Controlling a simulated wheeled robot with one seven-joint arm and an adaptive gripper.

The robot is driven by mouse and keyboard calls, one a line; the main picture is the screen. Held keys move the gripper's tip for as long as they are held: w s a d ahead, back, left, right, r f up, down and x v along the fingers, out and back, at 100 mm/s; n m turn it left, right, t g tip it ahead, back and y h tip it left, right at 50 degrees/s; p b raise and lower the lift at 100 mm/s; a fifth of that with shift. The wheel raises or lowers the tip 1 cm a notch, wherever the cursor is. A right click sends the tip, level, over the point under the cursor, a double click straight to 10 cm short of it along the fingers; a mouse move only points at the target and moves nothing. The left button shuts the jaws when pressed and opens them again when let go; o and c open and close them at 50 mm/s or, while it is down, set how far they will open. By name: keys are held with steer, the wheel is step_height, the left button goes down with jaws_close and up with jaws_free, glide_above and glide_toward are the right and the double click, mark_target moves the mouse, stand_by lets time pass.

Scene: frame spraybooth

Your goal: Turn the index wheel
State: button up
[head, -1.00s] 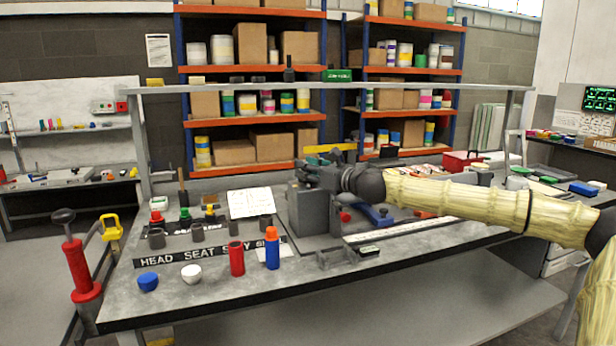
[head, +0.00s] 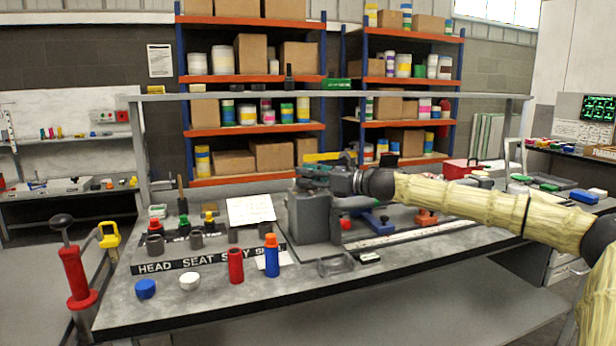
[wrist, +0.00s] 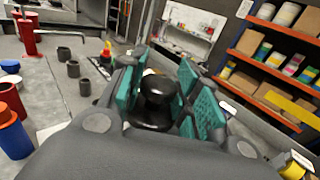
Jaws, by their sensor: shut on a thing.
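A grey block-shaped fixture (head: 312,217) stands on the bench near the middle of the head view. My gripper (head: 312,180) is at its top, coming in from the right. In the wrist view, my gripper (wrist: 166,88) has its teal pads on both sides of a black round knob (wrist: 156,100) and is shut on it. I take the knob to be part of the index wheel; the rest of the wheel is hidden behind my gripper and wrist. Exact contact of the pads is hard to see.
A red cylinder (head: 235,266) and a blue bottle with an orange top (head: 271,256) stand front left of the fixture. Blue (head: 146,288) and white (head: 190,281) caps lie nearby. A white sheet (head: 250,209) is left of the fixture. A raised shelf (head: 400,95) spans the bench behind.

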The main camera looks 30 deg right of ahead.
steer(key=shift+d, duration=0.15)
steer(key=o, duration=1)
steer(key=shift+d, duration=0.1)
steer(key=shift+s, duration=0.1)
steer(key=shift+s+r, duration=0.1)
steer(key=shift+s, duration=0.15)
steer(key=shift+v, duration=5.7)
steer(key=shift+d, duration=0.15)
